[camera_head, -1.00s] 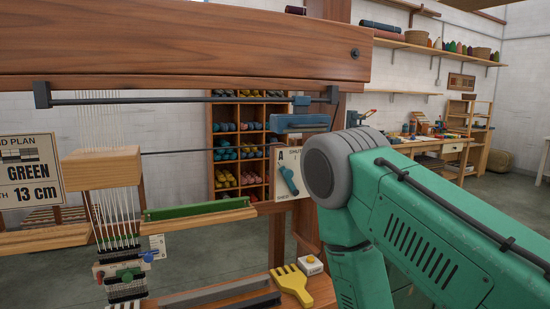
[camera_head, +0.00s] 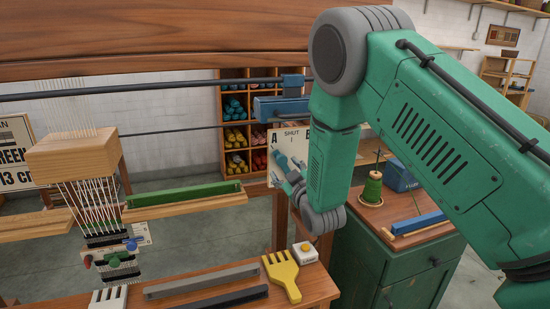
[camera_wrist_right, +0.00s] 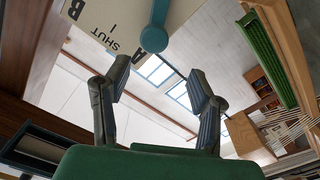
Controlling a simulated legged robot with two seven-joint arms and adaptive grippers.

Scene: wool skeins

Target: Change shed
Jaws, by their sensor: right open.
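The shed panel (camera_head: 291,138) is a white plate marked A, SHUT and B, on the loom's right post. Its teal lever (camera_head: 283,161) is partly hidden by my arm in the head view. In the right wrist view the panel (camera_wrist_right: 125,22) is at the top, and the lever (camera_wrist_right: 154,38) ends in a round knob just beyond the fingertips. My right gripper (camera_wrist_right: 160,80) is open and empty, with the knob above the gap between its fingers. White warp threads (camera_head: 90,200) run down from a wooden block (camera_head: 72,155). My left gripper is not in view.
A green bar (camera_head: 184,193) lies on the wooden rail left of the panel. A green cabinet (camera_head: 400,265) with a spool (camera_head: 372,188) stands to the right.

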